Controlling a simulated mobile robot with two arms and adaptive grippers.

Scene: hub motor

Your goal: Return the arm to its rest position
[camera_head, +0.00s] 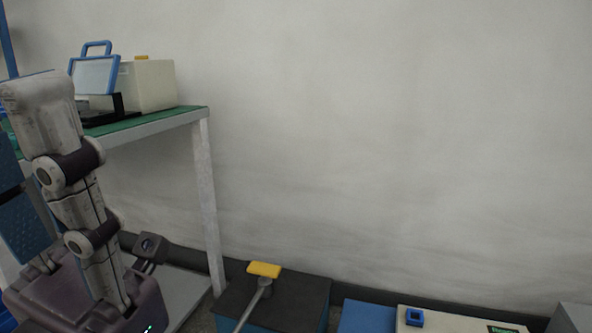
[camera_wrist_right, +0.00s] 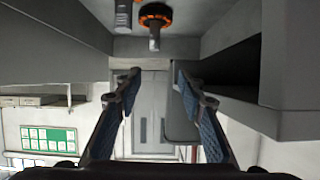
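In the right wrist view, my right gripper (camera_wrist_right: 156,88) has its two blue-padded fingers spread well apart. Nothing is between them. A light-grey jointed arm (camera_head: 73,190) with dark joints stands at the left of the head view, in front of the workbench. It ends low at a dark purple-grey housing (camera_head: 60,295) with small green lights.
A green-topped workbench (camera_head: 150,124) carries a beige box (camera_head: 150,84) and a blue-framed panel (camera_head: 94,75). Along the floor are a dark box (camera_head: 300,290) with a yellow-topped handle (camera_head: 264,269), and a pale box (camera_head: 455,321) with a blue square part (camera_head: 414,317). The wall area at right is clear.

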